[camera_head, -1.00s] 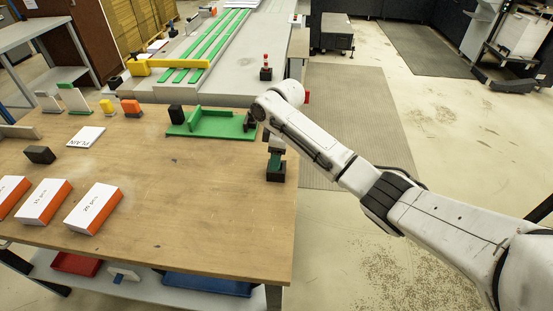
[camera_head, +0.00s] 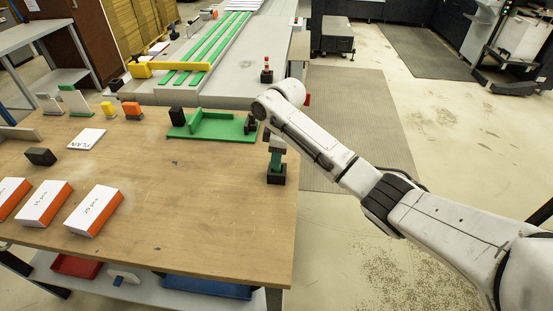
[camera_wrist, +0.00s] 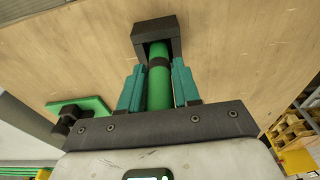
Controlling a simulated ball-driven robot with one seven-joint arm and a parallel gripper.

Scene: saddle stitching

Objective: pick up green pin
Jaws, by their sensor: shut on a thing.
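The green pin (camera_wrist: 159,86) shows in the wrist view as a green cylinder with a dark band, between the two teal fingers of my gripper (camera_wrist: 158,88). The fingers are shut on it. Its far end is at a black block-shaped holder (camera_wrist: 155,32), and I cannot tell whether the pin is still seated in it. In the head view my gripper (camera_head: 277,160) points down at the right edge of the wooden table, just above the black holder (camera_head: 276,176). The pin is mostly hidden there by my gripper.
A green fixture plate (camera_head: 205,128) lies behind and left of my gripper. Three white-and-orange boxes (camera_head: 94,212) stand at the table's left front. A black block (camera_head: 41,157) and a white card (camera_head: 86,139) are also left. The table's middle (camera_head: 190,200) is clear.

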